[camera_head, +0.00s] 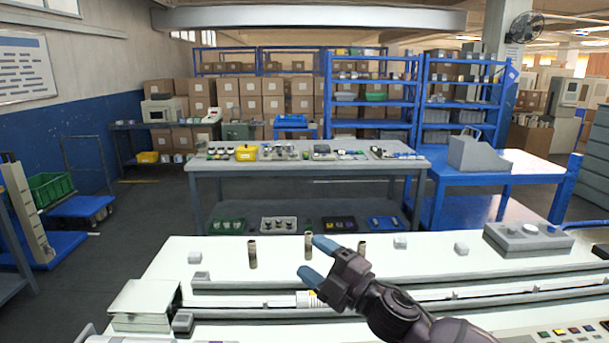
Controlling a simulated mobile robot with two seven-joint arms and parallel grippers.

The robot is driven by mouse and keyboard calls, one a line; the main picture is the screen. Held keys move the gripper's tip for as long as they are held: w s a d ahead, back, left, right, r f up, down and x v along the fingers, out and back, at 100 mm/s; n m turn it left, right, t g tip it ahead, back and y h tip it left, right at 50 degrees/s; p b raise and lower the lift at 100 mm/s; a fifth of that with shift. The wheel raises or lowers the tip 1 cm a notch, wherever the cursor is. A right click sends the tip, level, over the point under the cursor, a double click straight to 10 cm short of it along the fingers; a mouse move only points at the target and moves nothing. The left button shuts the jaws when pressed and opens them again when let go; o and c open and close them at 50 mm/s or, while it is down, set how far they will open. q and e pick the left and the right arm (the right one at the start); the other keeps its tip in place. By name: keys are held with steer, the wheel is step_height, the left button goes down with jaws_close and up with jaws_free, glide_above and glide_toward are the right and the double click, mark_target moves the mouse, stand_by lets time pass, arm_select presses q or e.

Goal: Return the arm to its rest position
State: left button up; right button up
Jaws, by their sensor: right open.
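My right arm comes in from the lower right over the white machine bench (215,262). My right gripper (316,260) has two blue fingertips spread apart, with nothing between them that I can make out. It hovers over the middle of the bench, in front of the upright posts. My left gripper is not in the head view.
A grey control box (528,238) sits at right. Stacked plates (145,302) lie front left.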

steer(key=s+d+f+m+t+h, duration=0.2)
steer(key=s+d+f+m+h, duration=0.1)
steer(key=d+f+m+h, duration=0.45)
steer(key=s+d+f+m+t+h, duration=0.1)
steer(key=s+d+f+m+h, duration=0.35)
steer(key=d+f+m, duration=0.55)
steer(key=s+d+f+m+g+h, duration=0.2)
steer(key=s+d+f+m, duration=0.1)
steer(key=s+f, duration=0.4)
steer(key=s+d+f+m+g+h, duration=0.1)
steer(key=s+d+f+m+h, duration=0.2)
steer(key=s+d+f, duration=0.2)
steer(key=s+f, duration=0.3)
steer(key=s, duration=0.4)
steer(key=shift+s+f+m+g, duration=0.15)
steer(key=shift+f+m+g, duration=0.15)
steer(key=shift+m+g, duration=0.1)
